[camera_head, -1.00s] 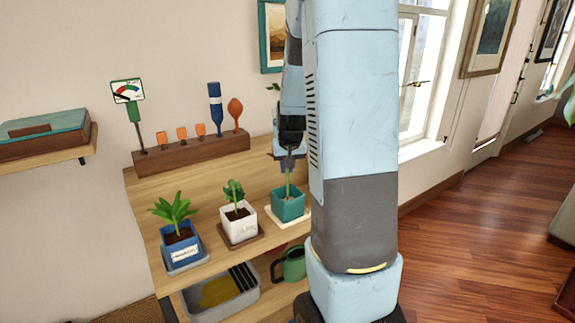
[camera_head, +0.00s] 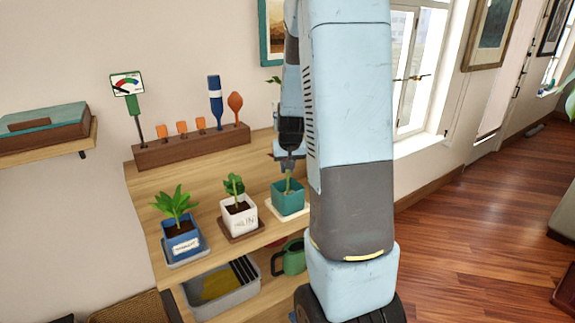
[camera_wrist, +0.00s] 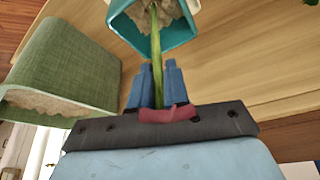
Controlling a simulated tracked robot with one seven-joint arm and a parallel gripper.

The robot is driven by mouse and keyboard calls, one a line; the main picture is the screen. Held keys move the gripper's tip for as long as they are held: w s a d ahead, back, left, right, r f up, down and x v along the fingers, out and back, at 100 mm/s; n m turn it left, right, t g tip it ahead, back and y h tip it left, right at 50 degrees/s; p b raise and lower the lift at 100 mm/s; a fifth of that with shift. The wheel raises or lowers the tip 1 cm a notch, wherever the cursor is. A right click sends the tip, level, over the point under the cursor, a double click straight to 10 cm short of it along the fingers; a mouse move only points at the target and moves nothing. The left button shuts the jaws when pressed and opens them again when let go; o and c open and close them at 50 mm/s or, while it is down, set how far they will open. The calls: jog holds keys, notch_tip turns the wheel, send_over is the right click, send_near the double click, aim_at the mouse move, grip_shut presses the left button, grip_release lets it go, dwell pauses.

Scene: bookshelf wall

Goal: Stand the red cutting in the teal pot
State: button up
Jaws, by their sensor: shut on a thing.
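The cutting's green stem (camera_wrist: 156,55) runs from between my fingers into the mouth of the teal pot (camera_wrist: 166,36). A red part of the cutting (camera_wrist: 168,114) shows at the base of my fingers. My gripper (camera_wrist: 158,75) is shut on the cutting, just above the pot. In the head view, the teal pot (camera_head: 289,197) stands on a pale saucer on the wooden shelf, with the stem (camera_head: 287,182) upright in its opening. Pale soil (camera_wrist: 155,16) shows inside the pot. I cannot tell how deep the stem sits.
A white pot (camera_head: 239,217) and a blue pot (camera_head: 182,243), both planted, stand to the left. A wooden rack (camera_head: 190,149) holds garden tools behind. A grey tub and green watering can are below.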

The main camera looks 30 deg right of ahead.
jog(key=shift+f, duration=0.65)
jog(key=o, duration=0.8)
jog(key=shift+o, duration=0.6)
jog(key=o, duration=0.3)
jog(key=shift+w+v, duration=0.2)
jog(key=shift+v, duration=2.05)
jog(key=shift+w+v, duration=0.15)
jog(key=shift+v, duration=2.1)
jog(key=shift+d+r, duration=0.15)
jog(key=shift+r, duration=0.05)
